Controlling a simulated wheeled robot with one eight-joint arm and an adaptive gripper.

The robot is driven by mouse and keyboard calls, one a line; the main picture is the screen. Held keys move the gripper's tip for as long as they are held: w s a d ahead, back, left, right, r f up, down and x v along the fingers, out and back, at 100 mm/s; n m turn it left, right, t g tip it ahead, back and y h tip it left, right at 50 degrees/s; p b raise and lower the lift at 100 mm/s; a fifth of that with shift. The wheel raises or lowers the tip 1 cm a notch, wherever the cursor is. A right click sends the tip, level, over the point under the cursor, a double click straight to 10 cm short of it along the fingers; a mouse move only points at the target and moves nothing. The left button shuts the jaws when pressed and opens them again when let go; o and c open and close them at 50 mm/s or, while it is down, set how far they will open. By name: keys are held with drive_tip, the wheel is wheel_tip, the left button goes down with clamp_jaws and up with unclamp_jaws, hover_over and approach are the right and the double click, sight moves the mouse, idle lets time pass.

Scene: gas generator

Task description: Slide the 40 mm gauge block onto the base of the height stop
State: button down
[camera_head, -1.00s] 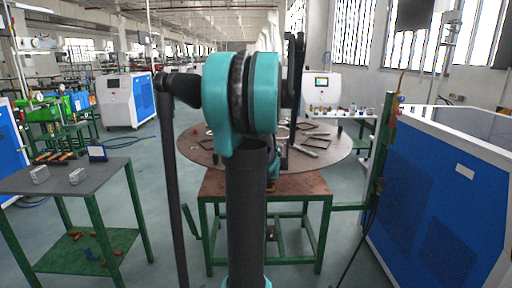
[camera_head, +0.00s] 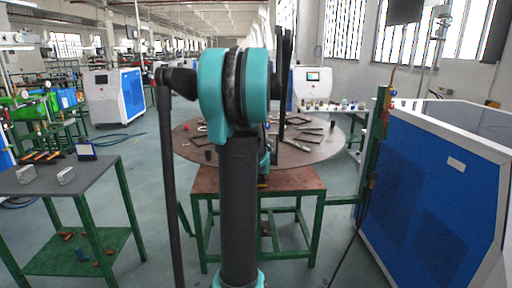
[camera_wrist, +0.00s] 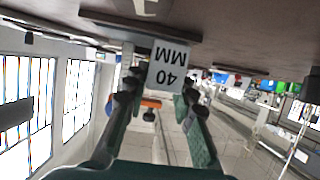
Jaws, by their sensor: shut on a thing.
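The 40 mm gauge block (camera_wrist: 167,66) is a pale block with "40 MM" on its face, upside down in the wrist view. My gripper (camera_wrist: 158,88) is shut on it, one finger on each side. A dark flat plate (camera_wrist: 112,24) lies against the brown surface at the top of the wrist view, close to the block's upper end. I cannot tell whether they touch, or whether this plate is the base of the height stop. In the head view my arm hides the gripper and the block. I cannot make out the height stop there.
A round brown table (camera_head: 325,150) stands ahead, with several flat frames and tools on it. A lower red-brown bench (camera_head: 290,181) is in front of it. A blue cabinet (camera_head: 430,190) stands at right. A grey side table (camera_head: 90,174) with small clear blocks is at left.

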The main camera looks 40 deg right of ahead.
drive_tip(key=shift+x, duration=0.85)
drive_tip(key=shift+w+d+f, duration=0.1)
drive_tip(key=shift+w+d, duration=0.5)
drive_tip(key=shift+w, duration=0.4)
drive_tip(key=shift+w+d, duration=0.6)
drive_tip(key=shift+w, duration=0.35)
drive_tip(key=shift+w+d, duration=0.6)
drive_tip(key=shift+w, duration=0.4)
drive_tip(key=shift+f, duration=0.2)
drive_tip(key=c, duration=1.2)
unclamp_jaws()
drive_tip(key=v, duration=1.2)
